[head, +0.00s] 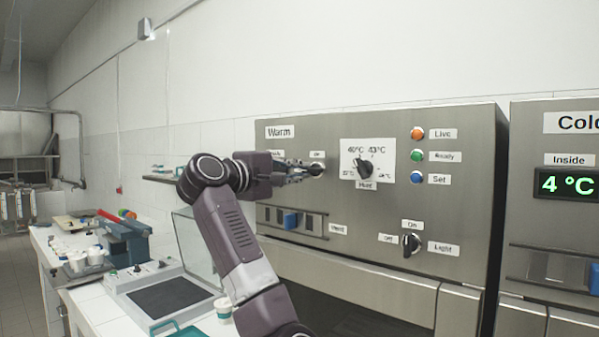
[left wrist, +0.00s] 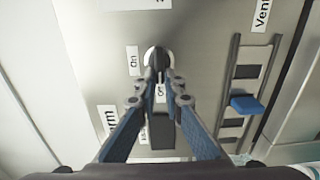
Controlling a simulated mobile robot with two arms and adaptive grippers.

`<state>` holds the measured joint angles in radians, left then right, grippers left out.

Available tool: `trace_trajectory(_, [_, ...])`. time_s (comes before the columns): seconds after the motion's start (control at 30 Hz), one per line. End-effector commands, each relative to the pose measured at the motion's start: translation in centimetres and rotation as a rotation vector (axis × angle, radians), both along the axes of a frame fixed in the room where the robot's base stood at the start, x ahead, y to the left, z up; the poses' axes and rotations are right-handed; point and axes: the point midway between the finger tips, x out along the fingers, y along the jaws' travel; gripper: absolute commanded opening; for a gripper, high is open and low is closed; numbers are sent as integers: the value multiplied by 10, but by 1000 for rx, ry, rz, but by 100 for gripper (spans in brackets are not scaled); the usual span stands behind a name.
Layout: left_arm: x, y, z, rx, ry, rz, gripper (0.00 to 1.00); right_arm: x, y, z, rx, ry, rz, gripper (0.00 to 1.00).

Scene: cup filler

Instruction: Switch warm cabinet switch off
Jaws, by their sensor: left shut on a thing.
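The Warm cabinet (head: 400,280) is a grey metal unit with a "Warm" label at its upper left. Its switch (head: 318,169) is a small black rotary knob on a pale round base, right of my left gripper's tips. The switch also shows in the left wrist view (left wrist: 156,56), with an "On" label to its left and an "Off" label below, between the fingers. My left gripper (head: 308,171) reaches across from the left and is shut on the switch knob; its fingertips (left wrist: 158,82) partly hide the knob. My right gripper is not in view.
A temperature dial (head: 364,168) sits just right of the switch. A vent slider (head: 291,220) lies below, and a light knob (head: 411,243) is lower right. The Cold cabinet (head: 555,240) stands at right. A counter (head: 90,290) with cups and devices is at left.

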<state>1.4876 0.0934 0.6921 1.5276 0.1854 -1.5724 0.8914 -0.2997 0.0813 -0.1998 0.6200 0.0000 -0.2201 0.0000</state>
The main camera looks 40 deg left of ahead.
Motion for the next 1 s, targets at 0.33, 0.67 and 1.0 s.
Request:
trace_trajectory(0.33, [0,0,-1,-1,2,0,26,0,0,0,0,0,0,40])
trace_trajectory(0.67, [-10,2,0,1,0,2,26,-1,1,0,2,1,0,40])
trace_trajectory(1.0, [-78,8,0,1,-1,5,26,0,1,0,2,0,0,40])
